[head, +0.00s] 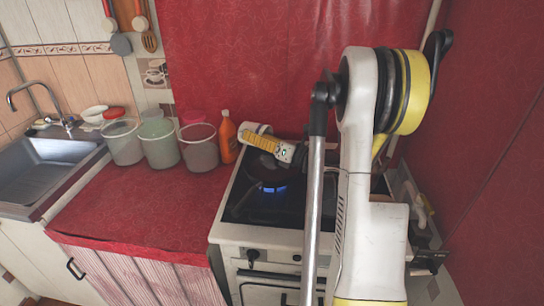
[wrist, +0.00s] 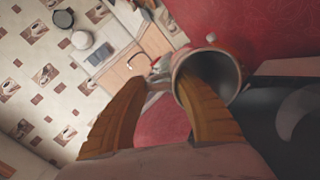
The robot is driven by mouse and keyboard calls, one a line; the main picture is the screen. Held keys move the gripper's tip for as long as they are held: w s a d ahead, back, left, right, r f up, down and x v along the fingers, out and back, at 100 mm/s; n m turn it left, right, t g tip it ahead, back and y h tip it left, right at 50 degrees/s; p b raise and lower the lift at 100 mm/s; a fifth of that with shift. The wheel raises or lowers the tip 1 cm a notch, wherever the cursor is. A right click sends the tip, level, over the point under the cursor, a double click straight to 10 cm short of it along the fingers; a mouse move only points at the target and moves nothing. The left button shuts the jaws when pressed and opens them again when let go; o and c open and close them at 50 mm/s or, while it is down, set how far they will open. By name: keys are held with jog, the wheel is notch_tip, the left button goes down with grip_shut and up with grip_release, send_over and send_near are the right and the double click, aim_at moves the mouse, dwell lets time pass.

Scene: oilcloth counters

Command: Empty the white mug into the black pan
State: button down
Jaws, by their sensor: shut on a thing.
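My gripper (head: 262,141) has yellow ribbed fingers and reaches left over the stove. It is shut on the white mug (head: 246,127), which is held in the air above the black pan. In the wrist view the mug (wrist: 181,66) sits at the fingertips, with its dark open mouth turned toward the lower right. It looks tilted; I see no contents inside, but the interior is shadowed. The black pan (head: 268,172) is on the stove, partly hidden by my gripper and arm. A dark round shape at the right of the wrist view may be the pan.
An orange bottle (head: 227,138) and several buckets (head: 160,145) stand left of the stove on the red counter (head: 140,210). The counter front is clear. A sink (head: 50,160) is far left.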

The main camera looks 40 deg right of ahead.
jog(key=shift+s+d+t+b, duration=0.15)
jog(key=shift+s+t+b, duration=0.25)
jog(key=shift+t+b, duration=0.8)
